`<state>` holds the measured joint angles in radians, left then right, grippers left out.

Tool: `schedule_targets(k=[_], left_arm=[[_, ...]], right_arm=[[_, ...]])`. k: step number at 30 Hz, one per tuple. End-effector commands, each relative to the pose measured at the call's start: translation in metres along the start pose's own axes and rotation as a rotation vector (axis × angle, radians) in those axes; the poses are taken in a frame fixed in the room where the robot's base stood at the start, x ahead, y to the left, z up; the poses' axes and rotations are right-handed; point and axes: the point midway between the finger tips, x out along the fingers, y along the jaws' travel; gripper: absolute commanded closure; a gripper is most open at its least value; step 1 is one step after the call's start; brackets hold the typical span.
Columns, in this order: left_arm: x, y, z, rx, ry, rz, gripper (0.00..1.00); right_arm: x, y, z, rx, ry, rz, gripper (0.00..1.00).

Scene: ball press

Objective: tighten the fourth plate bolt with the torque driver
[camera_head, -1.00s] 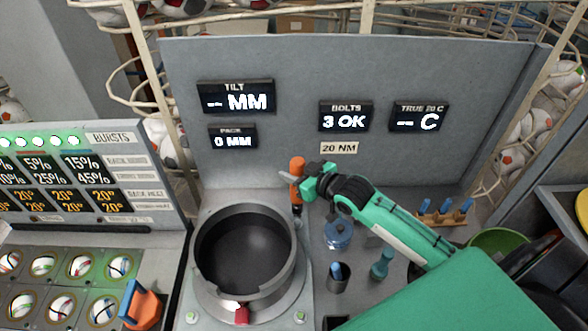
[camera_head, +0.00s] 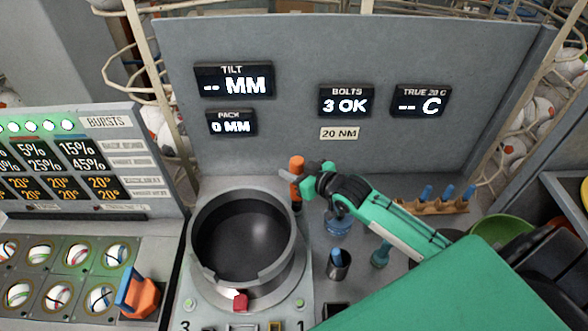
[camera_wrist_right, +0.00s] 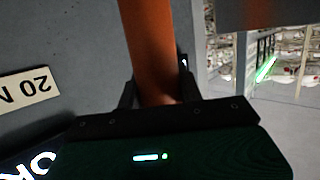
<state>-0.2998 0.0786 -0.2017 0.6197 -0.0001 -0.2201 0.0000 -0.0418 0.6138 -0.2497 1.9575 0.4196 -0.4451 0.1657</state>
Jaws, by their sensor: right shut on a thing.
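My right gripper (camera_head: 297,174) is shut on the orange handle of the torque driver (camera_head: 297,164), which stands upright with its dark lower end beside the back right of the round press pot (camera_head: 240,240). In the right wrist view the orange handle (camera_wrist_right: 152,50) sits between the dark fingers. The driver's tip and the bolt under it are hidden. Green bolts show at the front left (camera_head: 189,303) and front right (camera_head: 299,303) of the plate (camera_head: 210,312). The bolts display (camera_head: 346,101) reads 3 OK. My left gripper is not in view.
A rack (camera_head: 435,207) and a green bowl (camera_head: 503,232) lie further right. A grey panel (camera_head: 300,60) closes the back.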

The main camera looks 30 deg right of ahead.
Motion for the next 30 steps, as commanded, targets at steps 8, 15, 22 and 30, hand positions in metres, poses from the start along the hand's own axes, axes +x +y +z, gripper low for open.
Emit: schedule_targets(k=[8, 15, 22, 30], left_arm=[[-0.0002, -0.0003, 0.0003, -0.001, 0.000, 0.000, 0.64], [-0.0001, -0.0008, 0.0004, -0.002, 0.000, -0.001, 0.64], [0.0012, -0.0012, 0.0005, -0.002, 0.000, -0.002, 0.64], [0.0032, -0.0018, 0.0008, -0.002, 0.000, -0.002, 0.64]], right_arm=[[-0.0001, 0.0001, -0.0021, -0.001, 0.004, 0.000, 1.00], [-0.0001, 0.0001, -0.0020, -0.001, 0.004, 0.000, 1.00], [0.0006, 0.0002, 0.0003, -0.001, 0.004, 0.000, 1.00], [0.0018, 0.0001, 0.0041, -0.001, 0.004, 0.000, 1.00]])
